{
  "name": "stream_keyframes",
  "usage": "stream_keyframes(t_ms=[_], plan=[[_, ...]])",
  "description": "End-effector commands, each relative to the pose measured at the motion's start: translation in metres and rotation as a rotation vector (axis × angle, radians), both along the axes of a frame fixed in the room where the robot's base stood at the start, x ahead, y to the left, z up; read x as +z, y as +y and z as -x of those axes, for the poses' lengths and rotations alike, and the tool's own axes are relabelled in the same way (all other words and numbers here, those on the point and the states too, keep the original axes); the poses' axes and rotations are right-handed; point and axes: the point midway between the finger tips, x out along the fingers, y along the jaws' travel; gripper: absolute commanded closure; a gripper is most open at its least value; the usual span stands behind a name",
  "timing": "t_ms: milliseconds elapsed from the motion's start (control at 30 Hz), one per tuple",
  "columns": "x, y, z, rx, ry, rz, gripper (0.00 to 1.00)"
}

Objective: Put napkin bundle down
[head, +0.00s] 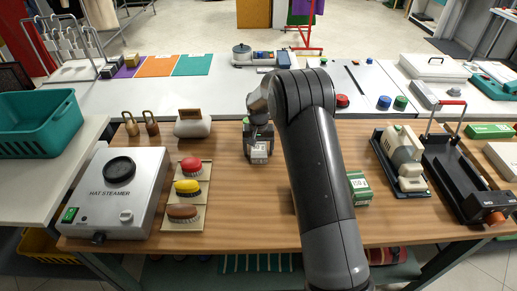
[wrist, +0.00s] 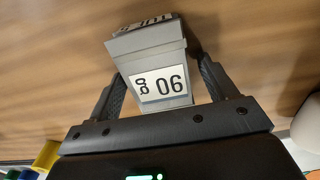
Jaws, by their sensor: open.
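My gripper (head: 259,140) is over the back middle of the wooden table, pointing down. In the wrist view its two dark fingers (wrist: 162,85) are open, one on each side of a grey block (wrist: 148,48) with a white number label. A gap shows between the block and the right finger; whether the left finger touches it I cannot tell. The grey block also shows under my gripper in the head view (head: 260,155), seemingly on the tabletop. I cannot make out anything that is clearly a napkin bundle; the block is the only thing between the fingers.
The wooden table (head: 245,218) has clear room in front of my gripper. Left are a hat steamer (head: 122,205), brushes (head: 188,188) on a board and brass weights (head: 151,123). Right are a green box (head: 359,187), partly behind my arm, and a steam iron (head: 405,160) in a tray.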

Motion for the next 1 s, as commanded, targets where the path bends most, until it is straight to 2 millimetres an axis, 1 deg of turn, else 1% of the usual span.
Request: stream_keyframes(t_ms=[67,167,500,600,733,933,1000], plan=[[0.004,0.000,0.000,0.000,-0.001,0.000,0.22],[0.016,0.000,-0.001,0.000,-0.003,-0.001,0.22],[0.088,0.000,-0.001,0.000,-0.004,-0.001,0.22],[0.104,0.000,-0.001,0.000,-0.003,0.000,0.22],[0.117,0.000,0.000,0.000,-0.001,0.000,0.22],[0.124,0.000,0.000,0.000,-0.001,0.000,0.22],[0.130,-0.002,0.003,-0.001,-0.007,-0.001,0.22]])
